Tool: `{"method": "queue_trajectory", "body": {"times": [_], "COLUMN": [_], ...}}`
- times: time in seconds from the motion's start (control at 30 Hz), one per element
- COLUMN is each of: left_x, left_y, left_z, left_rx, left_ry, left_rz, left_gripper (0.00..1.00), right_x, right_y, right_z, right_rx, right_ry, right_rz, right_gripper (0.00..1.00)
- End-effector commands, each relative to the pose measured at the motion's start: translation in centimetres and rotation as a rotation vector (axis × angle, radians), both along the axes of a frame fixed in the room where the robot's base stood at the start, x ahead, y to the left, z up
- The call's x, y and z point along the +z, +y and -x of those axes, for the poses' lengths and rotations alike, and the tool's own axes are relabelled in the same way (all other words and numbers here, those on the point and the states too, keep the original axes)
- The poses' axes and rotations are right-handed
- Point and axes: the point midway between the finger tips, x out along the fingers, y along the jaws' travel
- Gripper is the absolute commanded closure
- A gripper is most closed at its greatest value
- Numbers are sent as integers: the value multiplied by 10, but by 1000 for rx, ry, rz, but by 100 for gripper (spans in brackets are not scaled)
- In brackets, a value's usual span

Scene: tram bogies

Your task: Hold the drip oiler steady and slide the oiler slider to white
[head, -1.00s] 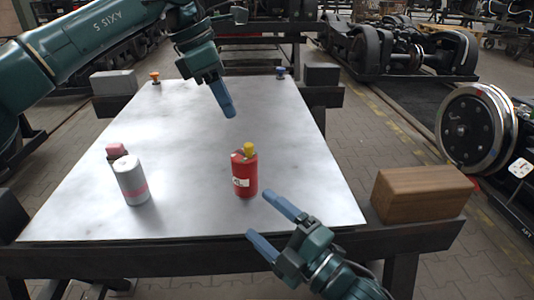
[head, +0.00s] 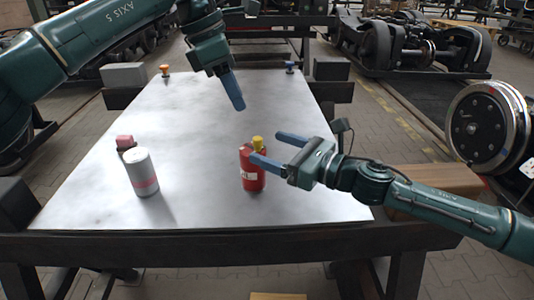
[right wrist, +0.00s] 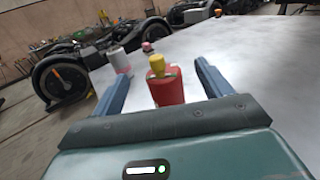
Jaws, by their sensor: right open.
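A red canister (head: 251,178) with a yellow top (head: 257,141) and a white label stands upright on the metal table. I cannot tell for sure whether it is the drip oiler, and no slider is clear. My right gripper (head: 265,147) is open at its upper right, one finger partly covering it. In the right wrist view the red canister (right wrist: 167,90) shows between the spread fingers (right wrist: 160,72), with gaps at both sides. My left gripper (head: 237,101) hangs above the table behind the canister; its fingers overlap, so its opening is unclear.
A white cylinder with a pink band (head: 142,174) stands at the table's left, a dark pink-topped item (head: 125,143) behind it. A wooden block (head: 440,178) is partly behind my right arm. The middle table (head: 190,120) is clear.

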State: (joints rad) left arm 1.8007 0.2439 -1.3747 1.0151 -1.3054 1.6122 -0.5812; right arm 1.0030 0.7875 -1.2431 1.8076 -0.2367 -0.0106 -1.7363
Motion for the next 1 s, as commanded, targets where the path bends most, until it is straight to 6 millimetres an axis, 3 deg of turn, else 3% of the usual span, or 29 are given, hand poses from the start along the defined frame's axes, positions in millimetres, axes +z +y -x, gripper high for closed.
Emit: {"method": "queue_trajectory", "body": {"times": [0.5, 0.8, 1.0], "left_x": [0, 0, 0], "left_y": [0, 0, 0], "left_z": [0, 0, 0], "left_rx": [0, 0, 0], "left_ry": [0, 0, 0], "left_rz": [0, 0, 0], "left_gripper": [64, 64, 64], "right_x": [-82, -77, -77], "right_y": [2, 44, 59], "right_z": [0, -31, -42], "right_rx": [-1, 2, 0], "right_ry": [7, 1, 2], "right_rz": [-2, -2, -1], "right_gripper": [23, 23, 23]}}
